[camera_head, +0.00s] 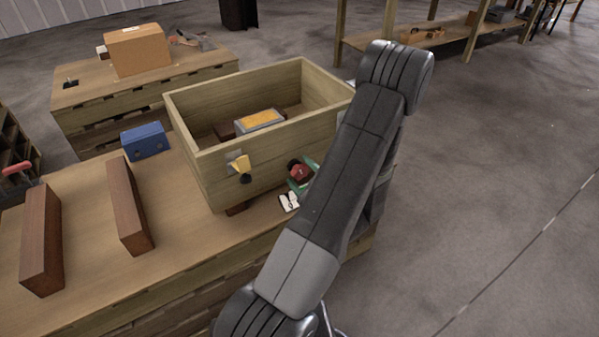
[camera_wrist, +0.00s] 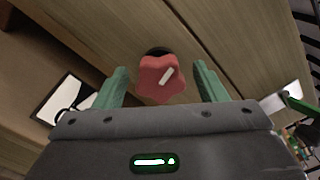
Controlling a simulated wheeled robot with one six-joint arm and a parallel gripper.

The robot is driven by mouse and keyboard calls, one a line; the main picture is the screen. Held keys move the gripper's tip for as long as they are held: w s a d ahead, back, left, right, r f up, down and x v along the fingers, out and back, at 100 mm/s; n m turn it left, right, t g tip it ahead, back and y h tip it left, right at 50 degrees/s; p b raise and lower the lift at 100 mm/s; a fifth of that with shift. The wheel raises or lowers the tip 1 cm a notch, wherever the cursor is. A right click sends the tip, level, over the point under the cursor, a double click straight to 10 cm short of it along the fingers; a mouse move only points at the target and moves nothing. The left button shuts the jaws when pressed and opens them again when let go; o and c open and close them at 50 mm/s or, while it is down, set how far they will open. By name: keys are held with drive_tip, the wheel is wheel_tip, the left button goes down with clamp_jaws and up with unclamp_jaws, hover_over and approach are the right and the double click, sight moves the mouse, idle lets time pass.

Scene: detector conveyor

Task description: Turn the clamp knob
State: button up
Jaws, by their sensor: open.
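The clamp knob is a red lobed knob (camera_wrist: 160,80) with a pale mark on its face, set on the side of the wooden box (camera_wrist: 215,30). In the wrist view my gripper (camera_wrist: 160,82) is open, with one green finger on each side of the knob and a visible gap to both. In the head view the red knob (camera_head: 298,172) is on the front wall of the box (camera_head: 200,181), near its right end. My gripper (camera_head: 301,176) is around it there, partly hidden behind my own arm.
A blue block (camera_head: 146,141) and two brown bars (camera_head: 128,207) lie on the table to the left. A cardboard box (camera_head: 138,50) stands behind.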

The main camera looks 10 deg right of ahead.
drive_tip(key=shift+w+a, duration=0.15)
drive_tip(key=shift+w, duration=0.35)
drive_tip(key=c, duration=1)
drive_tip(key=shift+m, duration=0.3)
drive_tip(key=m, duration=0.3)
drive_tip(key=m+p, duration=0.1)
drive_tip(key=m, duration=0.4)
drive_tip(key=m+p, duration=0.1)
drive_tip(key=m, duration=0.3)
drive_tip(key=shift+r, duration=0.1)
drive_tip(key=shift+m+p, duration=0.85)
drive_tip(key=shift+m, duration=1.25)
